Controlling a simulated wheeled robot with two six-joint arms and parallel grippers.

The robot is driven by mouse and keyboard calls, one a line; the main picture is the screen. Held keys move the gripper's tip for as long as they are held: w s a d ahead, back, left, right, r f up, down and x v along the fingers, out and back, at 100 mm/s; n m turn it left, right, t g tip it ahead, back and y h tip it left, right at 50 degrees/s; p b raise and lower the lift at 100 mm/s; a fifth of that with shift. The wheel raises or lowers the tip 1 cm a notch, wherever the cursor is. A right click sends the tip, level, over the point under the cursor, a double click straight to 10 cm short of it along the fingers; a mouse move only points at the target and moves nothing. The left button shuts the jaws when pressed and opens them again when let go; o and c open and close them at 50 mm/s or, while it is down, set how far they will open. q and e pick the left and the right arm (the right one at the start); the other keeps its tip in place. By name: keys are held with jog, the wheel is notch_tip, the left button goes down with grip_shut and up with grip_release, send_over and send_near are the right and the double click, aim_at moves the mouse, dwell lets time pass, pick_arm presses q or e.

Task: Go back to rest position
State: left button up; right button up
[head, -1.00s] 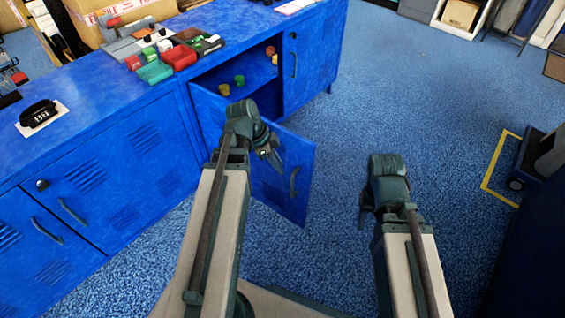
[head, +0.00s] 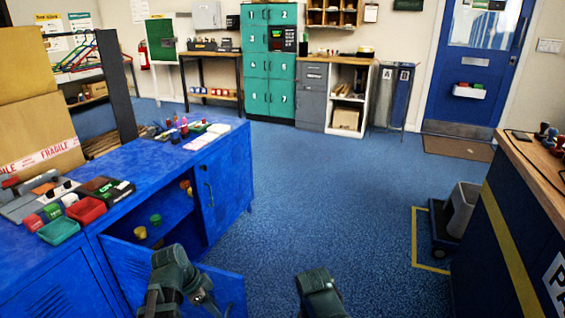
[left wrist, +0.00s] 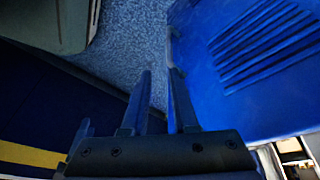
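My left gripper (head: 205,297) is low in the head view, in front of the open blue cabinet door (head: 226,287). In the left wrist view its two fingers (left wrist: 160,73) stand apart with carpet showing between them and nothing held. The blue vented door panel (left wrist: 255,70) is close beside the right finger there; I cannot tell whether they touch. My right arm's end (head: 318,290) shows at the bottom of the head view, over the carpet. Its fingers are not clear.
The blue cabinet (head: 224,170) has small coloured pots inside and red and green bins on top. A wheeled dolly with a grey bin (head: 461,209) and a wood-topped counter (head: 540,158) are at the right. Blue carpet is free ahead.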

pick_arm(q)
jog(key=s+d+f+n+g+y, duration=0.15)
jog(key=s+d+n, duration=0.25)
jog(key=d, duration=0.4)
jog(key=s+d+n+y, duration=0.3)
jog(key=d, duration=0.5)
notch_tip(320, 180, up, 28)
jog(key=p, duration=2.7)
jog(key=shift+s+d+n+p, duration=0.2)
jog(key=shift+n+p, duration=0.1)
jog(key=shift+a, duration=0.15)
dwell(0.3)
